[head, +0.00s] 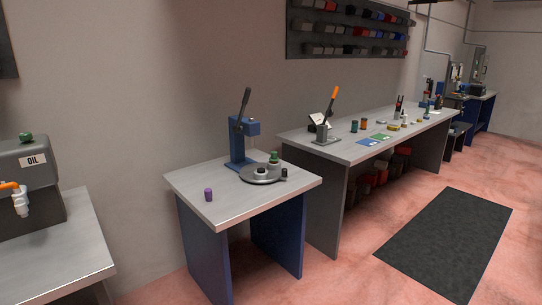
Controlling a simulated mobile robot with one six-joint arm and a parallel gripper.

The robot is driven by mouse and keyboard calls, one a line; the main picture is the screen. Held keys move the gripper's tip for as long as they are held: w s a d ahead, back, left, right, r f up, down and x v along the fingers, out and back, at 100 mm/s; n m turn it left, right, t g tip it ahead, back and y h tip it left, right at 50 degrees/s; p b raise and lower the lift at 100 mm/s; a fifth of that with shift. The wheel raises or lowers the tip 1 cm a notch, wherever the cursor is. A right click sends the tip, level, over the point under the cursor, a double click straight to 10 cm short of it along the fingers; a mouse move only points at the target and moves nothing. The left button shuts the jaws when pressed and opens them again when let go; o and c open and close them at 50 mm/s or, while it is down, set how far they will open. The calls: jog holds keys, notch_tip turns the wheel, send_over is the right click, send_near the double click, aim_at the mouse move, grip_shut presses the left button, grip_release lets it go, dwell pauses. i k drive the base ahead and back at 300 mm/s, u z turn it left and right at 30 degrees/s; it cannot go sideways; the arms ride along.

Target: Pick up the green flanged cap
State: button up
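A green cap (26,138) sits on top of the dark grey oil tank (38,160) at the far left. It looks rounded; a flange cannot be made out at this size. Another small green-topped piece (274,156) stands on the round dark plate (262,178) of the blue press (240,148) on the middle bench. I cannot tell from this view which of the two is the flanged cap. My gripper is not in view.
A purple cylinder (208,194) stands near the front left of the middle bench (225,205). The long bench (340,150) behind holds an orange-handled press (329,120), several small containers and coloured cards. A dark mat (445,240) lies on the open floor at right.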

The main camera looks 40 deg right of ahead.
aim_at(273, 158)
jog(key=z, duration=0.1)
jog(key=i, duration=1.35)
jog(key=u, duration=0.2)
